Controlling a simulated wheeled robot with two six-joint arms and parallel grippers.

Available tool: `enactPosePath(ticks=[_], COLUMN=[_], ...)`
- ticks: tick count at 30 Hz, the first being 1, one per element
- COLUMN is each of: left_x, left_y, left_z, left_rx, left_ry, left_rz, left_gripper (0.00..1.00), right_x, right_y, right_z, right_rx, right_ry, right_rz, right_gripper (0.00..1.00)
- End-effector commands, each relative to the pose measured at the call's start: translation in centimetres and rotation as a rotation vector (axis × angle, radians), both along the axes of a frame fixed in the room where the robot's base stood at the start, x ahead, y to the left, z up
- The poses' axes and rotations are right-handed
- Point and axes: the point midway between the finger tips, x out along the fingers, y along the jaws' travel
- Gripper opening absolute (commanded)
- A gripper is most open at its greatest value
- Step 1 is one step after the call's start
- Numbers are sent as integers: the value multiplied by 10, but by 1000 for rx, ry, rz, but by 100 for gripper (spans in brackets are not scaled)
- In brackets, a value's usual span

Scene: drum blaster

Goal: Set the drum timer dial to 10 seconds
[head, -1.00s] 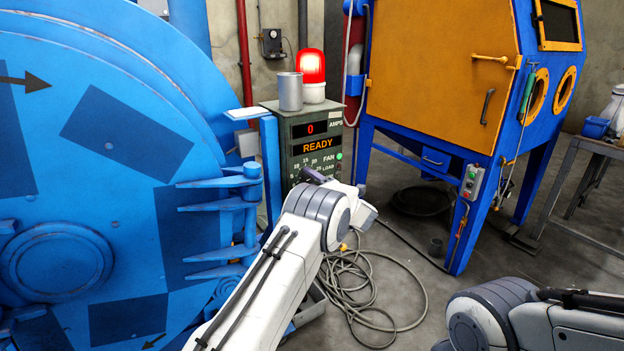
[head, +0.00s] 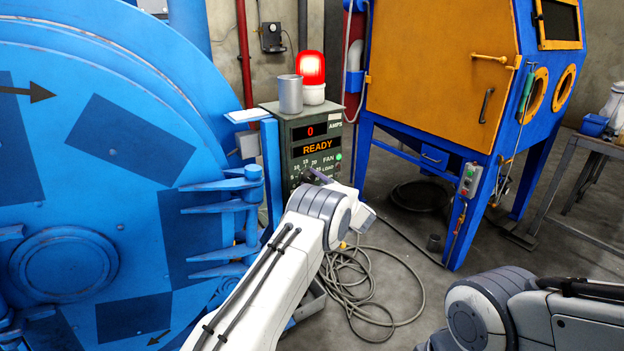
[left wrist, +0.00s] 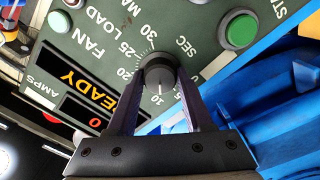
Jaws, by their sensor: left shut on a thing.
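The timer dial (left wrist: 159,70) is a round dark knob on the grey-green control panel (left wrist: 200,30), with a printed scale in seconds around it. My left gripper (left wrist: 157,80) is shut on the dial, one finger on each side. In the left wrist view the dial's white mark points down at the 10. The 15 is partly hidden by a finger. In the head view the control box (head: 292,135) shows a red 0 and an orange READY. There my left gripper (head: 318,176) is at the box's front, and my arm hides the lower panel. My right gripper is out of view.
The big blue drum machine (head: 60,130) stands close on the left, with hinge arms near the box. A lit red beacon (head: 311,68) and a grey can (head: 290,93) stand on the box. A coiled cable (head: 365,290) lies on the floor. A blue-orange cabinet (head: 440,70) stands behind right.

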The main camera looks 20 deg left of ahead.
Motion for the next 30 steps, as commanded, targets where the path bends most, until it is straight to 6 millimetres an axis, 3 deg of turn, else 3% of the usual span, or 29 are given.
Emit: enactPosePath(ticks=[23,24,25,26,30], left_x=[-1,-1,-1,-1,0], left_y=[-2,-2,-2,-2,-1], left_z=[-3,-3,-3,-3,-2], left_rx=[67,67,67,67,67], left_ry=[92,92,92,92,90], left_rz=[-2,-2,-2,-2,-1], left_gripper=[0,55,66,78,80], right_x=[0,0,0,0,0], right_y=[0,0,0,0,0], right_z=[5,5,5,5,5], right_rx=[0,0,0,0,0], right_ry=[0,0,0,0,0], right_rz=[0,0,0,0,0], right_gripper=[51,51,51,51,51])
